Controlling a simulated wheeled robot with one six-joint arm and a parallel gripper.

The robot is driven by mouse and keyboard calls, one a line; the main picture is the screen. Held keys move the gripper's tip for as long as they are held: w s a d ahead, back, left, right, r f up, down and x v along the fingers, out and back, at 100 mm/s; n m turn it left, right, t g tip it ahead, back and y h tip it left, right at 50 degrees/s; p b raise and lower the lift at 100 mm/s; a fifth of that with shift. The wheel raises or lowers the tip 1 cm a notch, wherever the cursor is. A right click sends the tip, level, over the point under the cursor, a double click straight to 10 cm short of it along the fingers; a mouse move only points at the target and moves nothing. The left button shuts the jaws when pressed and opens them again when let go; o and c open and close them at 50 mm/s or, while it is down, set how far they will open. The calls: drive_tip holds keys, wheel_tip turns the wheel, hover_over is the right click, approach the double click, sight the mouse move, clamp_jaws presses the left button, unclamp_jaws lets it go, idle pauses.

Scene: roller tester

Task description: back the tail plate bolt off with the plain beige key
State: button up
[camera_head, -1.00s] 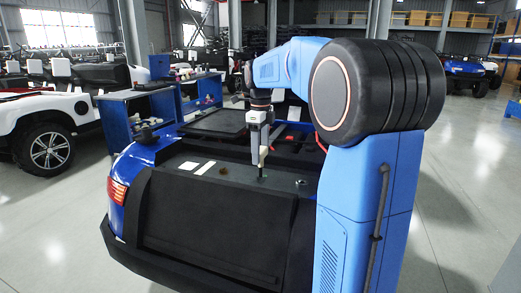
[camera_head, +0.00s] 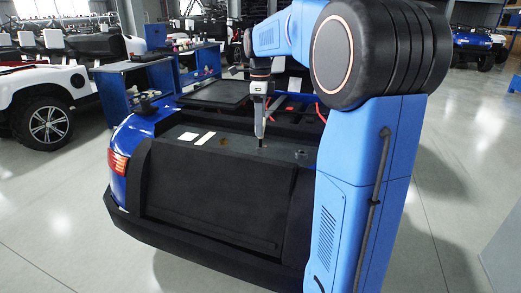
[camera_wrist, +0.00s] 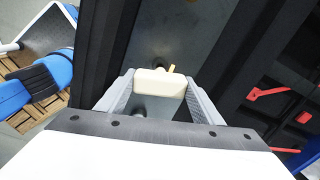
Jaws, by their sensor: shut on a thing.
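My gripper (camera_wrist: 160,90) is shut on the plain beige key (camera_wrist: 158,82), whose blocky head sits between the two grey fingers in the wrist view. A small yellow piece shows just beyond the key's head. In the head view my gripper (camera_head: 259,131) points straight down over the dark grey deck (camera_head: 240,145) at the blue vehicle's tail. A thin dark shaft runs from the fingertips down to the deck. The tail plate bolt is hidden or too small to make out under it, so I cannot tell how they fit together.
Two white labels (camera_head: 203,138) and a brownish round spot (camera_head: 223,141) lie left of my gripper on the deck. A small round fitting (camera_head: 301,154) is to the right. Red parts (camera_wrist: 268,92) show on the black frame. A blue workbench (camera_head: 135,95) stands behind.

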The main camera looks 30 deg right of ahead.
drive_tip(key=shift+n, duration=1.1)
drive_tip(key=shift+n, duration=2.5)
drive_tip(key=n, duration=0.4)
drive_tip(key=shift+n, duration=2)
drive_tip(key=shift+m, duration=0.4)
